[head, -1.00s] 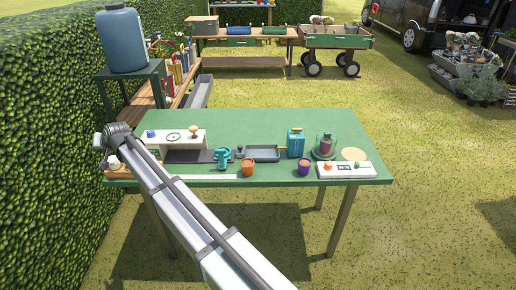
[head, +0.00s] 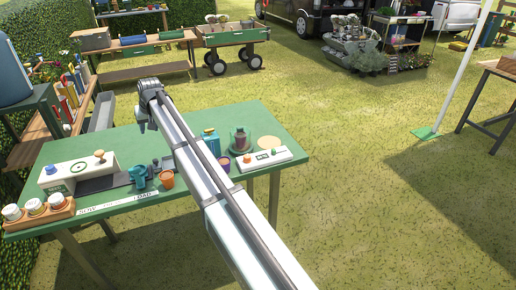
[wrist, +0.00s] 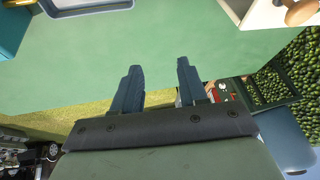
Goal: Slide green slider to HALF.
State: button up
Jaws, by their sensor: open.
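A white panel (head: 268,161) lies at the right end of the green table in the head view. It carries an orange knob (head: 247,158) and small green parts, among them what looks like the green slider (head: 275,151). The slider's exact setting and labels are too small to read. My gripper (head: 142,125) is over the far side of the table, left of the panel and apart from it. In the wrist view my gripper (wrist: 157,72) is open and empty, with bare green tabletop beyond its fingers. The panel is not seen in the wrist view.
My arm crosses the table and hides part of its middle. A white box (head: 80,174) with a wooden knob is at left.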

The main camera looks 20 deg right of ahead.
aim_at(274, 149)
jog(key=shift+m+g+h, duration=0.5)
jog(key=shift+g+h, duration=0.4)
jog(key=s+d, duration=0.1)
jog(key=d, duration=0.7)
jog(key=s+d, duration=0.1)
jog(key=d, duration=0.7)
jog(key=s+d, duration=0.1)
jog(key=d, duration=0.7)
jog(key=shift+s+d+f, duration=0.15)
jog(key=shift+d+f, duration=0.05)
jog(key=shift+f, duration=0.05)
jog(key=s+d+g, duration=0.1)
jog(key=s+d, duration=0.2)
jog(key=d, duration=0.4)
jog(key=s+d+m+g, duration=0.1)
jog(key=s+d, duration=0.3)
jog(key=d, duration=0.4)
jog(key=s+d+g, duration=0.1)
jog(key=s+d, duration=0.2)
jog(key=d, duration=0.4)
jog(key=shift+h, duration=0.3)
jog(key=f, duration=1.3)
jog(key=shift+s+f, duration=0.2)
jog(key=shift+c, duration=0.3)
grip_shut()
